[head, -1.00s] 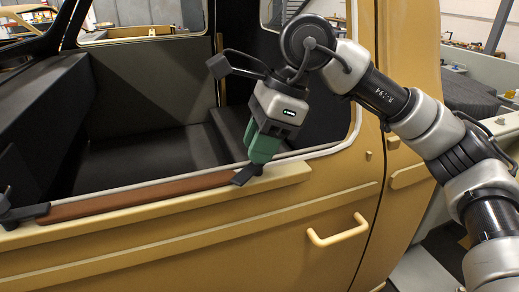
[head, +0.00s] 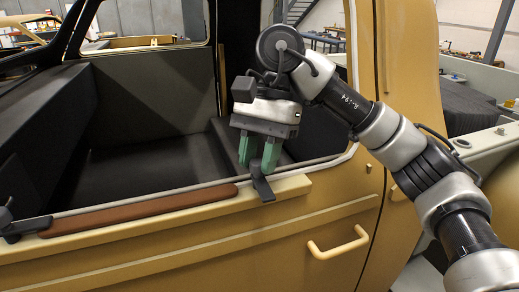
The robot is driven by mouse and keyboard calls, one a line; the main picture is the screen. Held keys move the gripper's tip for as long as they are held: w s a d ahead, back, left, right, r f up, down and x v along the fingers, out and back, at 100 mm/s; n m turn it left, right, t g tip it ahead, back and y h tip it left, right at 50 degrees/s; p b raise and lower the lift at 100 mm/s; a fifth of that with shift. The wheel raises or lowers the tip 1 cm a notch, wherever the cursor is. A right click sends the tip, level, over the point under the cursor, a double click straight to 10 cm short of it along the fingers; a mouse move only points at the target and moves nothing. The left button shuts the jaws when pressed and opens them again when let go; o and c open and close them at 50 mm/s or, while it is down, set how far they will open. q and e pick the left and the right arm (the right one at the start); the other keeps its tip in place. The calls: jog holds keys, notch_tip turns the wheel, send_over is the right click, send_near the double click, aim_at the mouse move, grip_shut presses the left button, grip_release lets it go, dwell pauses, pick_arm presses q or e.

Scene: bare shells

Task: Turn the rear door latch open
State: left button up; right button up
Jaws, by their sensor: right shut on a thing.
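The dark grey latch (head: 263,188) sits on the tan door's (head: 200,240) top ledge, just right of the brown armrest strip. Its lever stands steeply up, leaning a little left. My right gripper (head: 257,163) comes down over it from above, its two green fingers spaced apart on either side of the lever's upper end. It is shut on the latch lever, whose tip is partly hidden by the fingers. My left gripper is not in view.
A second dark latch (head: 22,228) is at the left end of the brown strip (head: 140,211). A tan pull handle (head: 338,244) juts from the door below. The window frame's pillar rises at right.

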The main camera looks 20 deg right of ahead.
jog(key=shift+r+n+h+p, duration=0.15)
jog(key=shift+n+h+p, duration=0.2)
jog(key=shift+n, duration=0.15)
jog(key=o, duration=0.9)
jog(key=p+v, duration=0.2)
jog(key=v, duration=0.8)
jog(key=shift+w+r, duration=0.2)
jog(key=shift+w, duration=0.1)
jog(key=shift+d, duration=0.1)
